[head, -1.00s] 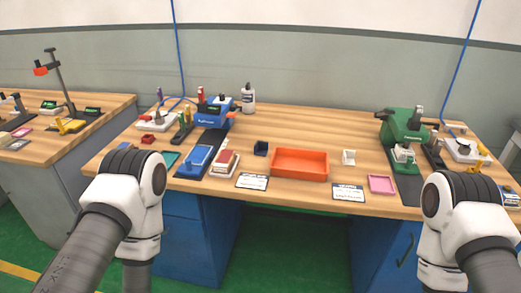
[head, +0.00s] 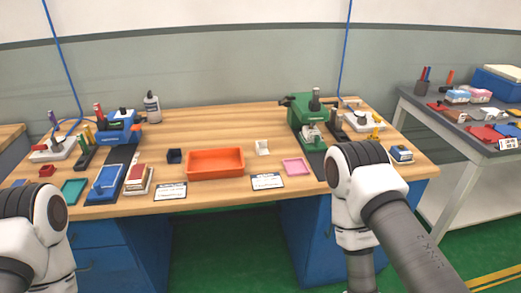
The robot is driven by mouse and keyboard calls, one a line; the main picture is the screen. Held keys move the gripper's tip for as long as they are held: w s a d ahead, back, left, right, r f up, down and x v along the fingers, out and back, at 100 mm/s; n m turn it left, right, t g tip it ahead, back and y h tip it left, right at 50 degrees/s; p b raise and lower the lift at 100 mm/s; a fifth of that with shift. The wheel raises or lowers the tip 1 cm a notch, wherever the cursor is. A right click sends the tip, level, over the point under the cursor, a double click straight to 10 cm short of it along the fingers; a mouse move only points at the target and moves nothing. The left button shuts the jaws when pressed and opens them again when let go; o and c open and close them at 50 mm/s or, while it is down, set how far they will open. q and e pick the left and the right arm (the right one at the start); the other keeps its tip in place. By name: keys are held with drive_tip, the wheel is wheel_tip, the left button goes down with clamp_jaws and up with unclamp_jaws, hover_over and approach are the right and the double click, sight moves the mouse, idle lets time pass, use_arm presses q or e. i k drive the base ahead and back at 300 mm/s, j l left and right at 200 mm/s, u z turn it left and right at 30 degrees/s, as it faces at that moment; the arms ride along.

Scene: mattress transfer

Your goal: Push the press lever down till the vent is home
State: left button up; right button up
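A green press (head: 300,106) stands at the back right of the wooden bench, with a dark upright lever or handle (head: 315,99) on top. A small white part (head: 312,133) sits under its front, on a dark base strip (head: 317,160). A blue press (head: 119,128) stands at the back left, with a blue tray (head: 106,182) in front of it. I cannot tell which part is the vent. Both of my arms show only as links at the lower edge, in front of the bench. Neither gripper is in view.
A grey side table (head: 440,117) with parts stands at right. The back middle is clear.

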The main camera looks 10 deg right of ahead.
sight(288, 99)
drive_tip(key=l+u, duration=0.15)
drive_tip(key=u, duration=0.25)
drive_tip(key=l+u, duration=0.1)
drive_tip(key=u, duration=0.3)
drive_tip(key=l+u, duration=0.2)
drive_tip(key=l, duration=0.4)
drive_tip(key=l+u, duration=0.15)
drive_tip(key=l, duration=0.5)
drive_tip(key=k+l+u, duration=0.2)
drive_tip(key=l, duration=0.4)
drive_tip(key=l+u, duration=0.2)
drive_tip(key=l, duration=0.4)
